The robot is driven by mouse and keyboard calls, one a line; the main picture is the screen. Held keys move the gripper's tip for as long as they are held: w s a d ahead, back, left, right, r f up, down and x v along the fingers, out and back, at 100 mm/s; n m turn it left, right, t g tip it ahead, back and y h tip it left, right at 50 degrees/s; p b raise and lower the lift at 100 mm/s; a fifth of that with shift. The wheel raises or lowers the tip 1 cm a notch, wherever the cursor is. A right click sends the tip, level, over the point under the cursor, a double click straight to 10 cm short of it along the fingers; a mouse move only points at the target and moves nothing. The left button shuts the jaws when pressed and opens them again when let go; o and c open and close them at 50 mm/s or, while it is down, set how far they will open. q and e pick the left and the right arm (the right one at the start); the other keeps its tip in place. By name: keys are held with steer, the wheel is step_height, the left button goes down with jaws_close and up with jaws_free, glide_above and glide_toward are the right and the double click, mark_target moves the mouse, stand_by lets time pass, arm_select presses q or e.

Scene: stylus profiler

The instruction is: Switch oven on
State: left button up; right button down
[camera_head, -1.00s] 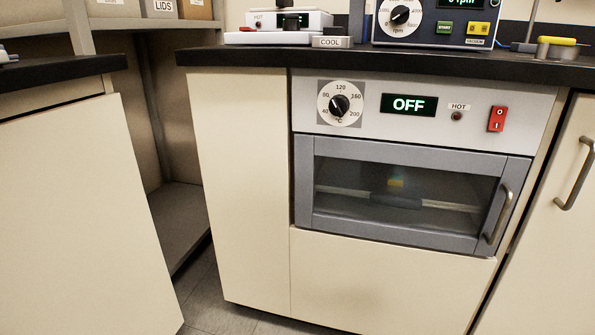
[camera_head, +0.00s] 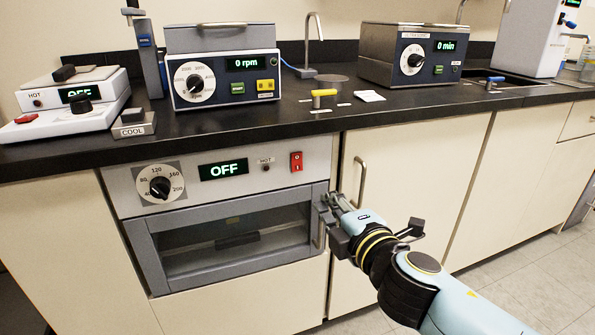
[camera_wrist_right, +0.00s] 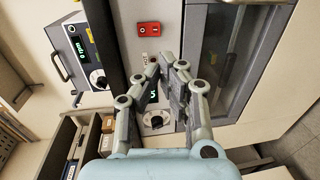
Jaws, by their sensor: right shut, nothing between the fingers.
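The oven (camera_head: 222,172) is built in below the black counter. Its display (camera_head: 223,170) reads OFF, and the temperature dial (camera_head: 160,187) is to the left. The red rocker switch (camera_head: 296,161) is at the right end of the panel. It also shows in the right wrist view (camera_wrist_right: 148,29), unobstructed. My right gripper (camera_head: 328,205) is shut and empty, below and right of the switch, near the upper end of the door handle (camera_head: 320,230). In the wrist view its fingertips (camera_wrist_right: 160,66) appear apart from the switch, and the fingers partly hide the display (camera_wrist_right: 153,94). My left gripper is out of view.
The oven door (camera_head: 235,240) is closed. The counter edge overhangs the panel from above. A cupboard handle (camera_head: 359,182) stands out just right of the oven. A centrifuge (camera_head: 224,78) and a hot plate (camera_head: 72,98) stand on the counter.

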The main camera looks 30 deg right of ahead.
steer(key=shift+w, duration=0.15)
glide_toward(296, 170)
steer(key=x, duration=0.6)
steer(key=shift+w+d+f, duration=0.1)
steer(key=shift+d+f, duration=0.1)
steer(key=shift+d, duration=0.1)
steer(key=shift+w+d, duration=0.15)
steer(key=shift+w, duration=0.35)
steer(key=shift+w+f, duration=0.15)
steer(key=shift+w, duration=0.1)
steer(key=shift+f, duration=0.1)
